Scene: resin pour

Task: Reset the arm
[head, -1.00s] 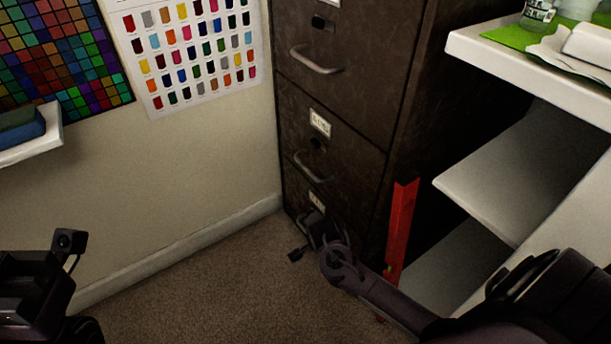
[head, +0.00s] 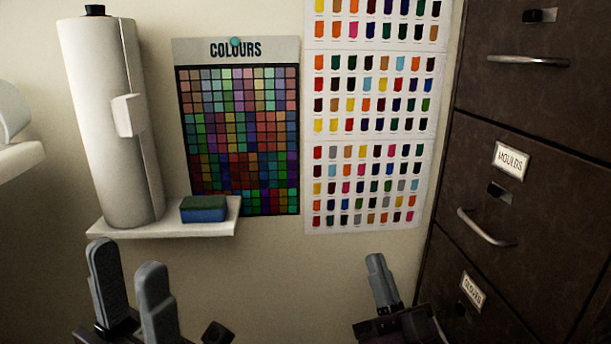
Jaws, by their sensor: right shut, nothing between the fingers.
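My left gripper (head: 129,265) is at the bottom left of the head view. Its two grey fingers point up and stand apart, with nothing between them. It is below the small white shelf in the picture. My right gripper (head: 378,272) is at the bottom, right of the middle, in front of the wall near the filing cabinet. Its grey fingers are together and hold nothing. The rest of both arms is mostly out of the picture.
A white shelf (head: 170,232) holds a tall white roll (head: 90,130) and a blue and green sponge (head: 203,209). A colour chart (head: 240,52) and swatch sheets (head: 375,140) hang on the wall. A dark filing cabinet (head: 560,120) stands at the right.

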